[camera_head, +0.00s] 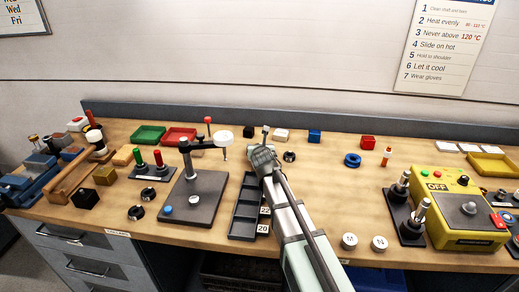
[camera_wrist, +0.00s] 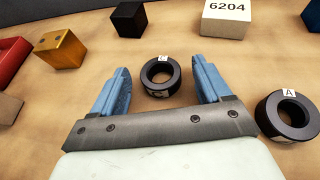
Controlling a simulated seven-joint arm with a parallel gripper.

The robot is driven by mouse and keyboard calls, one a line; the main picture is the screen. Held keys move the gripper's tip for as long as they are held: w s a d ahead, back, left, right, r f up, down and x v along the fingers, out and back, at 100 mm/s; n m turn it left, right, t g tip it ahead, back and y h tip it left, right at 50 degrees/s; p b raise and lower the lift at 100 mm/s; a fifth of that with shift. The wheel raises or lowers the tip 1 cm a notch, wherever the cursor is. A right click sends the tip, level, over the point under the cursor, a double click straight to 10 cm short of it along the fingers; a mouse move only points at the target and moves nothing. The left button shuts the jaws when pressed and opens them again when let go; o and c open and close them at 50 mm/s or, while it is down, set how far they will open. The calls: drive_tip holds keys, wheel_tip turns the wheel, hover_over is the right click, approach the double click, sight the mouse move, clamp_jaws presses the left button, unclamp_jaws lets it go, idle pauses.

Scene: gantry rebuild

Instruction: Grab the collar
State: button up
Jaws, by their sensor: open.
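Two black rings, either of which could be the collar, lie flat on the bench in the wrist view. The ring labelled C (camera_wrist: 147,76) sits between and slightly beyond the blue fingertips of my gripper (camera_wrist: 161,72), with no visible contact. The ring labelled A (camera_wrist: 270,116) lies outside the right finger. My gripper (camera_head: 263,150) is open and empty, over the back middle of the bench in the head view. Ring A appears to be the black ring (camera_head: 289,157) just right of it there; ring C is hidden behind my gripper.
A black cube (camera_wrist: 129,19), a white box marked 6204 (camera_wrist: 226,17) and a gold block (camera_wrist: 60,49) stand beyond and left of the rings. A press (camera_head: 190,190) and a black tray (camera_head: 243,222) stand left of my arm. A yellow control box (camera_head: 460,215) stands right.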

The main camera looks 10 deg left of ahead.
drive_tip(key=c, duration=1.3)
drive_tip(key=shift+o, duration=0.2)
